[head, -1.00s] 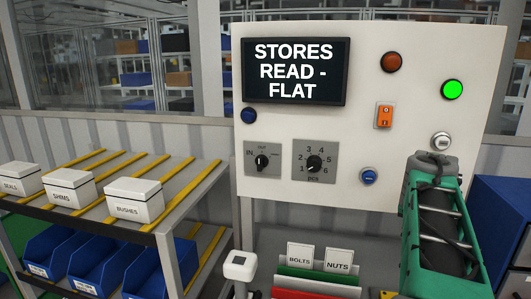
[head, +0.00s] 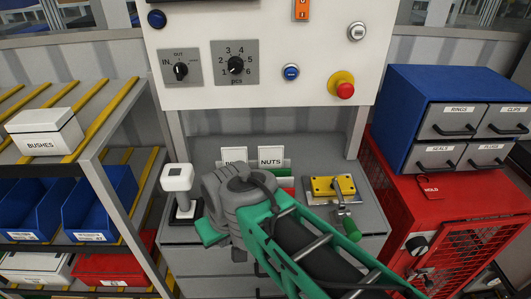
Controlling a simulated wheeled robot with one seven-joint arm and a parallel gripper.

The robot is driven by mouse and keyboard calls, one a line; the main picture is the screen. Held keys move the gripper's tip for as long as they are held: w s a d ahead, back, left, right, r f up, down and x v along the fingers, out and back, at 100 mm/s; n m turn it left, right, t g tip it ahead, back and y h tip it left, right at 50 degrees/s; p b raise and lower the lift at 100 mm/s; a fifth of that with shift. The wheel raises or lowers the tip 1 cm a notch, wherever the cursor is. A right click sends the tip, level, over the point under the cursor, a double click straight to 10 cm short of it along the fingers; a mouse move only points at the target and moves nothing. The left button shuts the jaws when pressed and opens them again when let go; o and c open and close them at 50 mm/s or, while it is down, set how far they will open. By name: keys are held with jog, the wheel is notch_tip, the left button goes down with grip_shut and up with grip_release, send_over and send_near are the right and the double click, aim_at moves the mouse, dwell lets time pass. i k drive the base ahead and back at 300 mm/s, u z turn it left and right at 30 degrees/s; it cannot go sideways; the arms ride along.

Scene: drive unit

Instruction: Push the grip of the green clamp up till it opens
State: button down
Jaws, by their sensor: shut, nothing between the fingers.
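The green clamp shows in the head view on the grey bench top, right of my arm. Its metal lever (head: 342,211) is mounted by a yellow plate (head: 330,187), and its green grip (head: 351,229) points down towards the front of the bench. My arm's green and grey links cross the lower middle of the view, left of and in front of the clamp. My gripper's fingers do not show. No contact between my arm and the grip is visible.
A control panel (head: 200,97) with knobs and a red mushroom button (head: 345,90) stands behind the bench. A white-topped device (head: 177,178) and label cards (head: 271,156) are nearby. A red mesh cabinet (head: 440,225) with blue drawers (head: 405,110) stands right, a shelf (head: 85,155) left.

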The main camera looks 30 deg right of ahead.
aim_at(354, 234)
jog(key=z, duration=0.65)
jog(key=k, duration=0.45)
jog(key=z, duration=0.85)
